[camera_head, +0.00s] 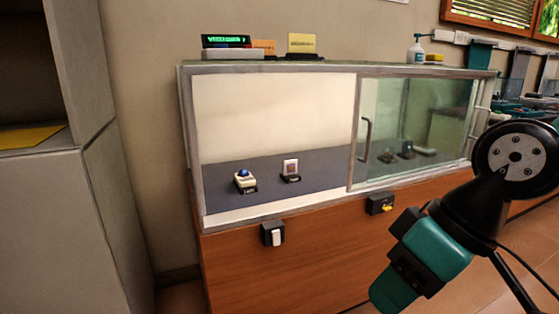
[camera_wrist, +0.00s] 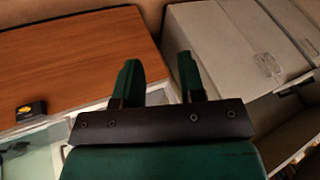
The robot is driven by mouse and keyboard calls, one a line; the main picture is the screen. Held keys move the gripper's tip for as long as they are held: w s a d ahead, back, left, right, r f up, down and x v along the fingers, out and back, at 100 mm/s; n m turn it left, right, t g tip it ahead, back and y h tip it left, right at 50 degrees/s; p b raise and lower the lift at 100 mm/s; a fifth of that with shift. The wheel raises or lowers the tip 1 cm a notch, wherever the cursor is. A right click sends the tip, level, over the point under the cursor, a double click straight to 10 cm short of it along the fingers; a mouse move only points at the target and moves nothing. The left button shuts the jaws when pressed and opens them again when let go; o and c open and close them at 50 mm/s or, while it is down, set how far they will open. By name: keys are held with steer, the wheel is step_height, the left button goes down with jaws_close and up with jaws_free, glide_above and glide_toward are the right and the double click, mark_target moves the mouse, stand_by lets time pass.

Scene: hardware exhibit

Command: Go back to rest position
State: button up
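My gripper (camera_wrist: 159,78) shows in the wrist view with its two dark green fingers apart and nothing between them. In the wrist view the display case's wooden front lies to its left and a grey cabinet to its right. In the head view my arm is at the lower right, in front of the right end of the display case (camera_head: 280,212). The fingertips cannot be made out there.
The left glass side of the case is open, with a blue-button device (camera_head: 245,181) and a small framed item (camera_head: 290,170) inside. A white switch (camera_head: 273,235) and yellow switch (camera_head: 381,204) are on the wooden front. A grey cabinet (camera_head: 50,230) stands left.

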steer(key=s+d+h, duration=0.1)
steer(key=s, duration=0.3)
step_height(320, 180, up, 29)
steer(key=s+p, duration=0.1)
steer(key=p, duration=2.9)
steer(key=shift+s+d+r+m+g, duration=0.2)
steer(key=shift+d+m+g, duration=0.1)
steer(key=shift+g, duration=0.1)
